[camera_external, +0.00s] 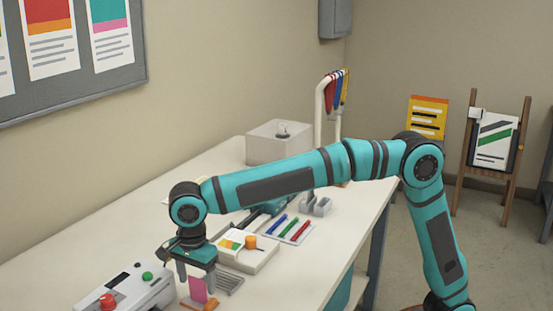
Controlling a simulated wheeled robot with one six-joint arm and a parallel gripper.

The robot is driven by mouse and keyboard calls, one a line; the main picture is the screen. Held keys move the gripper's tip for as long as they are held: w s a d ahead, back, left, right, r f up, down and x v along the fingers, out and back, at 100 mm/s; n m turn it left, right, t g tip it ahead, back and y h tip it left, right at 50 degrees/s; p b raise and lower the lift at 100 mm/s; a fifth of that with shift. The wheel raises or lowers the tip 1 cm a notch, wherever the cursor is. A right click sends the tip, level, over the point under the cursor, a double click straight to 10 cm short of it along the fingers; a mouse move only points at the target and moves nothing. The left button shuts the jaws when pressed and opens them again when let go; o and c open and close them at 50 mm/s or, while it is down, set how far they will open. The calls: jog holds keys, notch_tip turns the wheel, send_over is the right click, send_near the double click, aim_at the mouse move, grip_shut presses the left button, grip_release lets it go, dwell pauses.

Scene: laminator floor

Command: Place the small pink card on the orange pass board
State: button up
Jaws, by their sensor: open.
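The small pink card (197,290) stands upright at the lower middle of the view, directly below my gripper's body. My gripper (196,282) points down with its jaws open, one finger on each side of the card. I cannot tell whether either finger touches the card. An orange surface (207,302), which looks like the pass board, shows at the card's lower edge, partly cut off by the frame. The card appears to be at or just above it; the exact contact is too small to tell.
A control box (128,285) with red and green buttons stands left of my gripper. A grey slotted rack (230,284) is close on the right. The table's left side (60,262) is clear.

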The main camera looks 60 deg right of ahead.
aim_at(200, 301)
notch_tip(200, 301, up, 12)
jog(key=shift+r, duration=0.25)
dwell(0.3)
jog(key=s+d+r+n+t+y, duration=0.1)
jog(key=s+d+r+n+t, duration=0.15)
jog(key=d, duration=0.75)
jog(key=s+d+r+n+t+y, duration=0.1)
jog(key=s+d+r+n+t, duration=0.2)
jog(key=d, duration=0.7)
jog(key=s+d+r+n+t+y, duration=0.1)
jog(key=d+r+n+t, duration=0.2)
jog(key=d, duration=0.8)
jog(key=s+d+f+n+t+h, duration=0.1)
jog(key=s+d+n+t+h, duration=0.2)
jog(key=s+d+n+t, duration=0.6)
jog(key=s+d, duration=1)
jog(key=s, duration=0.2)
jog(key=shift+s+d+f, duration=0.2)
jog(key=shift+d+f, duration=0.05)
jog(key=shift+f, duration=0.05)
